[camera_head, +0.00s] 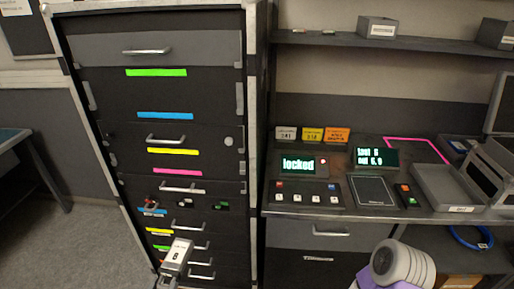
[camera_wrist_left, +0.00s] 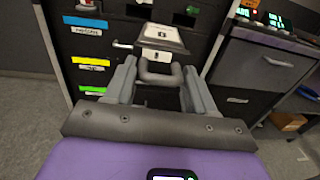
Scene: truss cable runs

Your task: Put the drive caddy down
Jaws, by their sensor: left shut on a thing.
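The drive caddy (camera_head: 177,254) is a small grey block with a white numbered label. It shows low in front of the dark rack in the head view. In the left wrist view the caddy (camera_wrist_left: 158,36) is straight ahead, its grey loop handle (camera_wrist_left: 160,74) toward me. My left gripper (camera_wrist_left: 160,88) is shut on that handle, one finger on each side. I cannot tell whether the caddy touches the rack. My right gripper is not in view.
The rack (camera_head: 108,104) has several drawers with handles and coloured strips. To its right, a bench holds a screen reading "locked" (camera_head: 298,162), a black pad (camera_head: 372,191), a button panel (camera_head: 307,197) and a grey open tray (camera_head: 447,187). A pink outline (camera_head: 418,141) marks the bench behind.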

